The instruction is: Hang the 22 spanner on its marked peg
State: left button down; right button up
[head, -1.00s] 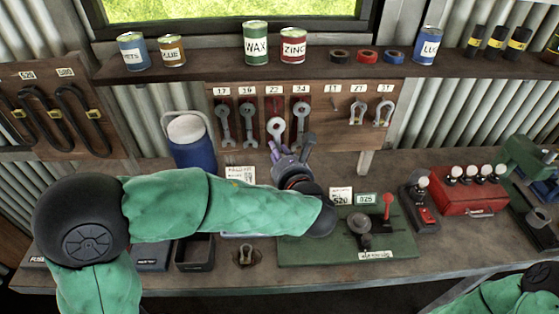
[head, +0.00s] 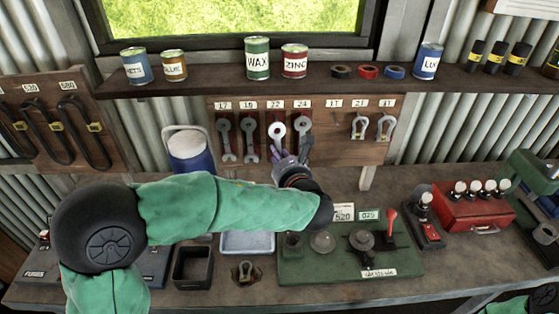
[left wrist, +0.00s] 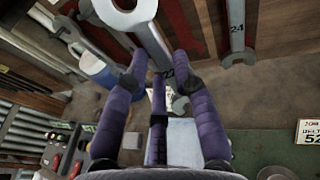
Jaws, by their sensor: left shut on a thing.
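The 22 spanner (head: 277,131) is grey with a ring end up, in front of the red marked strip under the 22 label (head: 275,105). My left gripper (head: 286,160) is shut on its shaft from below. In the left wrist view the spanner's ring end (left wrist: 124,14) is at the top, its shaft marked 22 passes between the purple fingers (left wrist: 160,62), and its open jaw (left wrist: 182,104) hangs below them. I cannot tell whether the ring is around the peg or only in front of it. My right gripper is out of view.
The 24 spanner (head: 302,128) hangs close on the right, also seen in the left wrist view (left wrist: 237,32). Two more spanners (head: 249,140) hang on the left. Shackles (head: 359,127) hang further right. A blue container (head: 190,152) stands left of the gripper. Cans line the shelf (head: 217,80) above.

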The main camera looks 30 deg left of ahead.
aim_at(280, 151)
pick_arm(q)
jog(key=shift+w+a+f+b, duration=0.15)
jog(key=shift+w+a, duration=0.35)
jog(key=shift+w, duration=0.25)
jog(key=shift+w+a+r+b, duration=0.15)
jog(key=shift+w+a, duration=0.3)
jog(key=shift+w, duration=0.3)
jog(key=shift+w+a+f+b, duration=0.35)
jog(key=shift+w+f+b, duration=0.1)
jog(key=shift+w+f, duration=0.2)
jog(key=c, duration=0.9)
grip_release()
jog(key=shift+c, duration=0.2)
